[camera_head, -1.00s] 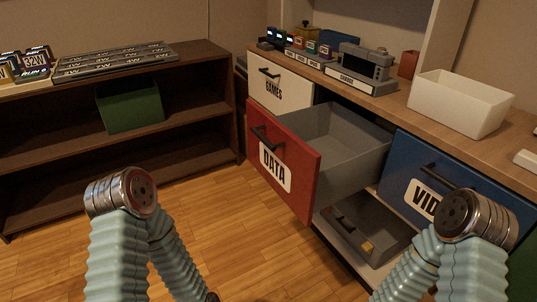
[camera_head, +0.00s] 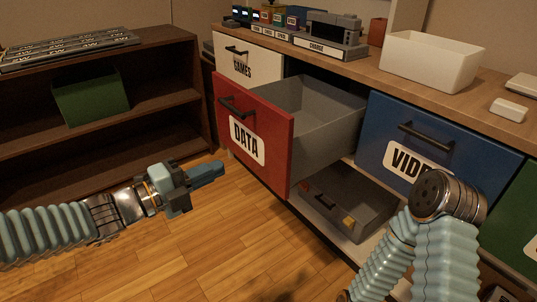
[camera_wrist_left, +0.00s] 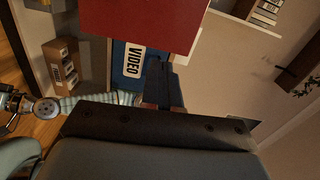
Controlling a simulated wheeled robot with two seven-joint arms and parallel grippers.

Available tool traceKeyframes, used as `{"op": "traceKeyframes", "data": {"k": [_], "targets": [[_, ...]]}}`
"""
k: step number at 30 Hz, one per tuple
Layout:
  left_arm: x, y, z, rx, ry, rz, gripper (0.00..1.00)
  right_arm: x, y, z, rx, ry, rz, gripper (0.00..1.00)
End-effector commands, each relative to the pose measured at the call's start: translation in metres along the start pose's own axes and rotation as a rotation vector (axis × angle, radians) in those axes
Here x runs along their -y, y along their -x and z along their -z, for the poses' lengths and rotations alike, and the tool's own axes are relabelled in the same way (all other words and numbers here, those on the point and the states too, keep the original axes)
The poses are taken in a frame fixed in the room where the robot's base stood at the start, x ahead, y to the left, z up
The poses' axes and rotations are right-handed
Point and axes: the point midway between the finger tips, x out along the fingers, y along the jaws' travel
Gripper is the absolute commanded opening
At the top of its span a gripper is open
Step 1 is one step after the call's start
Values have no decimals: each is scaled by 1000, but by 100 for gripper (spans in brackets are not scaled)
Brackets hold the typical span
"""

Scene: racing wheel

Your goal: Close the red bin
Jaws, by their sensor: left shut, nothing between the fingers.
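The red bin (camera_head: 250,140), labelled DATA, is a drawer with a red front and grey box, pulled well out of the cabinet. Its box looks empty where I can see into it. My left gripper (camera_head: 219,168) is shut and empty, in front of the red front and to the left of its lower part, apart from it in the head view. In the left wrist view the red front (camera_wrist_left: 150,12) fills the top, with the dark fingers (camera_wrist_left: 158,80) below it. My right arm shows at the lower right, but its gripper is out of view.
A blue VIDEO bin (camera_head: 430,140) and a white GAMES bin (camera_head: 250,68) flank the red bin and are in. A shelf with a green box (camera_head: 90,96) stands left. The floor in front is clear.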

Motion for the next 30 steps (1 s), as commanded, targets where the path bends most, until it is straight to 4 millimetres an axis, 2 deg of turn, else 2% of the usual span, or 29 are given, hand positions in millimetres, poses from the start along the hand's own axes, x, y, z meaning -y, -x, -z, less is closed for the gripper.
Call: {"op": "traceKeyframes", "data": {"k": [5,8,21,25,30], "targets": [[8,-4,8,-28,-77,9,0,-1,-2,0,0,-1,0,98],[7,-18,9,-29,-73,7,0,-1,-3,0,0,-1,0,98],[7,-108,10,-26,-68,6,0,-2,-8,0,2,0,1,98],[8,-125,11,-25,-68,7,0,-2,-8,0,2,0,1,98],[8,-135,10,-23,-68,6,0,-2,-8,0,2,0,1,98]]}}
